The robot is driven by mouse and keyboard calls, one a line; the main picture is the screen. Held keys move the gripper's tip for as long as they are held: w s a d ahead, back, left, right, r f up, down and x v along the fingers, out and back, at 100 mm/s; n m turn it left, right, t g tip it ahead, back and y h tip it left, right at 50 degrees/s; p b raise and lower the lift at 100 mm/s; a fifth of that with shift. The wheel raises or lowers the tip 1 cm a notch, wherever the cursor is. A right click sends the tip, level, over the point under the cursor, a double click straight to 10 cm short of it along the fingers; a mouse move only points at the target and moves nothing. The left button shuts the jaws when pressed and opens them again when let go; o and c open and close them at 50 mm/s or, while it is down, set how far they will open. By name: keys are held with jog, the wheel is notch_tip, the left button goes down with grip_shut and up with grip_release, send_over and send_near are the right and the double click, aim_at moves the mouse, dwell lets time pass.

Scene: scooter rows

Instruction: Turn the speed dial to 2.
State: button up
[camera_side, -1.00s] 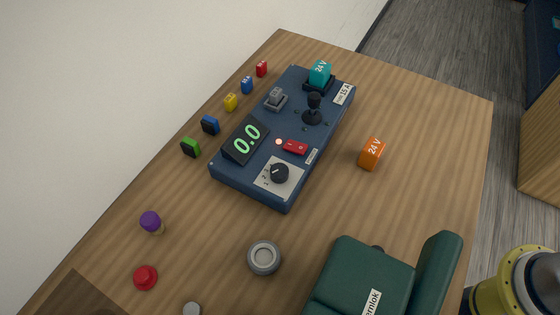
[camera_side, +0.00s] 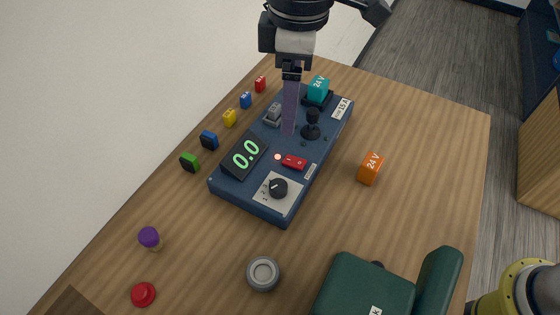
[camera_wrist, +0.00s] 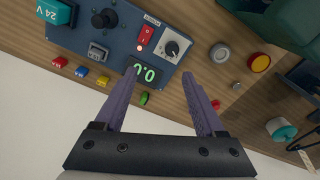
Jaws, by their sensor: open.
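The speed dial (camera_side: 278,187) is a black round knob on a pale numbered plate (camera_side: 286,207) at the near end of the blue control panel (camera_side: 240,199). It also shows in the wrist view (camera_wrist: 172,48). The display (camera_side: 244,156) beside it reads 0.0 in green. My gripper (camera_side: 289,130) hangs over the far half of the panel, away from the dial. In the wrist view my gripper (camera_wrist: 160,75) has its two purple fingers wide apart, with nothing between them held. The dial's exact pointer setting is too small to tell.
A red switch (camera_side: 293,162), a black joystick (camera_side: 312,123), a grey rocker (camera_side: 273,114) and a teal 24 V block (camera_side: 318,89) are on the panel. An orange 24 V block (camera_side: 370,168) stands to the right. Several small coloured blocks line the left. A grey round piece (camera_side: 263,272) lies nearer.

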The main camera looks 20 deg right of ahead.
aim_at(279, 185)
jog(key=shift+n, duration=0.3)
jog(key=f, duration=0.5)
jog(key=s+a+f, duration=0.1)
jog(key=f, duration=0.4)
jog(key=s+a+f, duration=0.1)
jog(key=f, duration=0.5)
jog(key=shift+a+f, duration=0.1)
grip_shut()
